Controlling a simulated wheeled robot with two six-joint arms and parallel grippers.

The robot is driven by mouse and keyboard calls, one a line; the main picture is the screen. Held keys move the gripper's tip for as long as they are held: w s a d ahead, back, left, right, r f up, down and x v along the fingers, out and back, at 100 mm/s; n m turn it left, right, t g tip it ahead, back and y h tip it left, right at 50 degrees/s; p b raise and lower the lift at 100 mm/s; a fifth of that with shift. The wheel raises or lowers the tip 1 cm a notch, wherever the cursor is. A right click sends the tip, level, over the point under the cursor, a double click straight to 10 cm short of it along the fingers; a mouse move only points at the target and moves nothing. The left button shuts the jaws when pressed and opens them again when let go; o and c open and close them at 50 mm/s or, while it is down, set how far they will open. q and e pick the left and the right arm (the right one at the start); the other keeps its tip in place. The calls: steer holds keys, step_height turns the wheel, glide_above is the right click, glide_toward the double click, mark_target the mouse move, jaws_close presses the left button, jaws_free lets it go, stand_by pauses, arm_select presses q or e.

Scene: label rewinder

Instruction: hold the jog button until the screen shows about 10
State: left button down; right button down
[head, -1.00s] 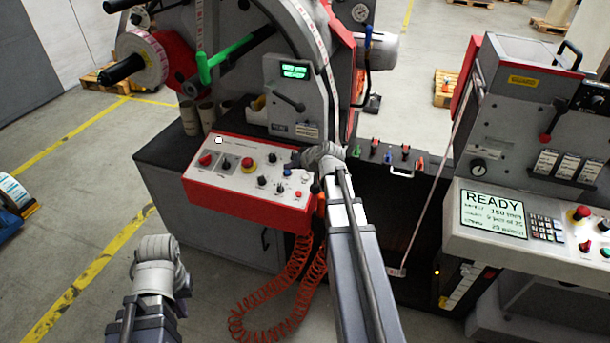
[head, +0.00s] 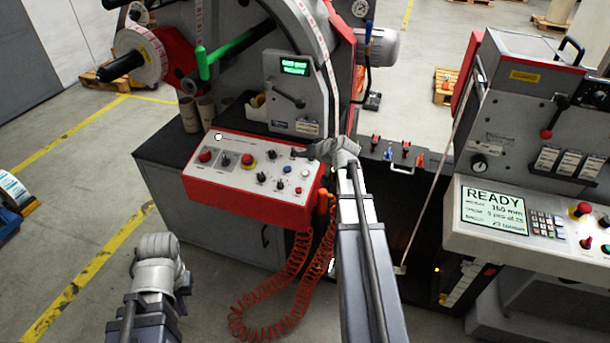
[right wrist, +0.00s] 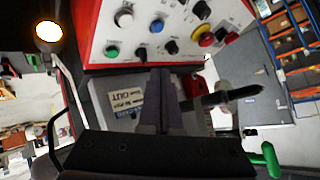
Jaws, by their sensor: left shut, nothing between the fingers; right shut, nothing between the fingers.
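The rewinder's red-edged control panel (head: 230,187) carries knobs, coloured buttons and a red emergency stop (head: 248,160). In the right wrist view, a white button (right wrist: 123,18), a green button (right wrist: 113,52) and a blue button (right wrist: 157,26) show; their labels are too small to read, so I cannot tell which is jog. A small green-lit screen (head: 294,67) stands above the panel; its figures are unreadable. My right gripper (head: 298,152) is shut and empty at the panel's far right edge; its fingers (right wrist: 158,72) appear apart from the buttons. My left gripper (head: 158,246) is low, away from the panel, its fingers hidden.
A coiled orange hose (head: 285,290) hangs below the panel. A green bar (head: 240,48) and cardboard cores (head: 190,115) are behind it.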

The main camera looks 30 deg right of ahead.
steer(key=shift+w+d+f+b, duration=0.25)
steer(key=shift+f+b, duration=0.9)
steer(key=shift+f, duration=0.1)
steer(key=shift+w+d+f+b, duration=0.2)
steer(key=shift+d+f+b, duration=0.1)
steer(key=shift+f+b, duration=0.9)
steer(key=shift+w+d+f+b, duration=0.25)
steer(key=shift+f+b, duration=0.85)
steer(key=shift+f, duration=0.15)
steer(key=shift+f, duration=0.15)
steer(key=shift+d+f+b, duration=0.1)
steer(key=shift+f+b, duration=0.15)
steer(key=shift+b, duration=0.15)
steer(key=shift+w+d+f+b, duration=0.1)
steer(key=shift+f+b, duration=0.3)
steer(key=shift+r, duration=0.1)
steer(key=shift+a+r+p, duration=0.2)
steer(key=shift+r+p, duration=0.5)
steer(key=shift+p, duration=0.1)
steer(key=r+p, duration=0.3)
steer(key=s+a+r+p, duration=0.1)
steer(key=shift+r+p, duration=0.4)
